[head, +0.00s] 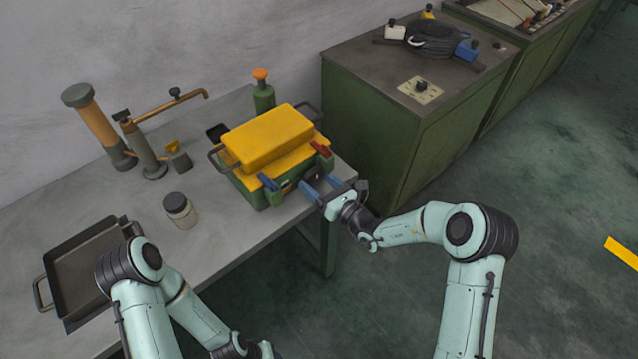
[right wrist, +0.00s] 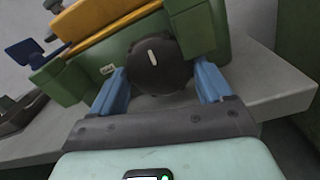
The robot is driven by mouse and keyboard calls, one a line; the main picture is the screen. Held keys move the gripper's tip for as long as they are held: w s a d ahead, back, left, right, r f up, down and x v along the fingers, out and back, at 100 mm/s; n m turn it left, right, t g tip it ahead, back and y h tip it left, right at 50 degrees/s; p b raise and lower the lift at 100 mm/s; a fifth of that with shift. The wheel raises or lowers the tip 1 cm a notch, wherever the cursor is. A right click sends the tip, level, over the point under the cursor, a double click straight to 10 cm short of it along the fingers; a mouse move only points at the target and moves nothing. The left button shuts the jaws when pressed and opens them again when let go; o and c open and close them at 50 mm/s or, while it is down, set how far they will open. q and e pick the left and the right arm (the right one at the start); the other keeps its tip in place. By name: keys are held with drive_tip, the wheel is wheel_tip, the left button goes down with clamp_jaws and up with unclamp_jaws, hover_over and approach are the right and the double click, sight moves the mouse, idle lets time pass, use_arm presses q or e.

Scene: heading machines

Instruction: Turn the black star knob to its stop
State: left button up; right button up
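The black star knob (right wrist: 158,68) is round and dark, with a short white mark on its face that leans slightly off vertical. It sits on the front side of a green box fixture (right wrist: 215,35); in the head view the fixture (head: 258,196) stands at the table's right end. My right gripper (right wrist: 162,92) has its two blue fingers spread, one on each side of the knob; I cannot tell whether they touch it. In the head view the right gripper (head: 320,187) reaches the fixture from the right, and the knob shows as a small dark patch (head: 316,173). My left gripper is out of view.
A yellow block (head: 268,137) tops the fixture, with a blue lever (head: 267,182) and a red lever (head: 321,148) beside it. A jar (head: 180,210) and metal tray (head: 88,262) stand left on the grey table. A green cabinet (head: 385,150) stands behind right.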

drive_tip(key=c, duration=0.5)
drive_tip(key=shift+m, duration=2.1)
drive_tip(key=o, duration=1)
drive_tip(key=shift+o, duration=0.2)
